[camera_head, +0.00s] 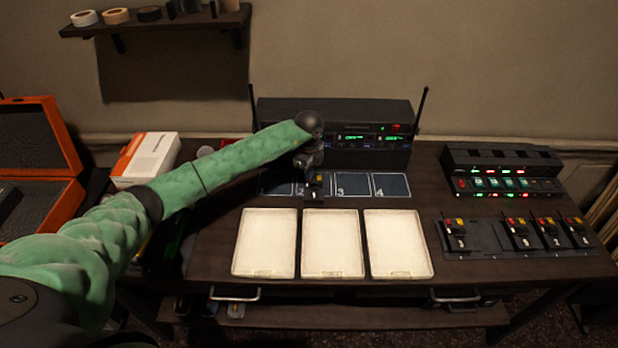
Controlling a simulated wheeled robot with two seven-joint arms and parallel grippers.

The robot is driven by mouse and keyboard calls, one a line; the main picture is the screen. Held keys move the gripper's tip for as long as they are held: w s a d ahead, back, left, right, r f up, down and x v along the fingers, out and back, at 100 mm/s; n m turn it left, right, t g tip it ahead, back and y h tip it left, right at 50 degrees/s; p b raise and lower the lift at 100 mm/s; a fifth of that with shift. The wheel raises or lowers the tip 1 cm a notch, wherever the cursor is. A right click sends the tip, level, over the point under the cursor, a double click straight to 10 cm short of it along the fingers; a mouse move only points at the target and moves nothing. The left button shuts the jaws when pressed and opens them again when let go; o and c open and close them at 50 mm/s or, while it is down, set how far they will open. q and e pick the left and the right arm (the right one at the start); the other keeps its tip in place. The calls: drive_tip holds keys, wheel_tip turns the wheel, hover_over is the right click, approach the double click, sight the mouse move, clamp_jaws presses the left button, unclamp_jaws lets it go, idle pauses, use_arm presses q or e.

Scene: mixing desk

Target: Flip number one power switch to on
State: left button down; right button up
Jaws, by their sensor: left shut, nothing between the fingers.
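A small black pack with a white number label, seemingly 1, (317,194) stands on the dark numbered mat (353,185), where printed 2, 3 and 4 show. My left gripper (311,172) is shut and empty, pointing down right at the top of this pack. I cannot tell whether its fingertips touch the pack. The gripper and wrist hide the pack's top, so its power switch and the switch position cannot be seen. My right gripper is not in view.
Several similar packs stand on a dark tray (487,240) at right, with a charger (500,170) behind. A black receiver (385,118) with two antennas stands at the back. Three pale trays (332,243) lie in front. A white-orange box (146,160) is at left.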

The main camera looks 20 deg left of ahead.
use_arm(q)
drive_tip(key=shift+f, duration=0.25)
drive_tip(key=shift+r, duration=0.1)
drive_tip(key=shift+r+p, duration=0.3)
drive_tip(key=shift+r, duration=0.4)
drive_tip(key=shift+r+p, duration=1.1)
drive_tip(key=shift+r, duration=1.6)
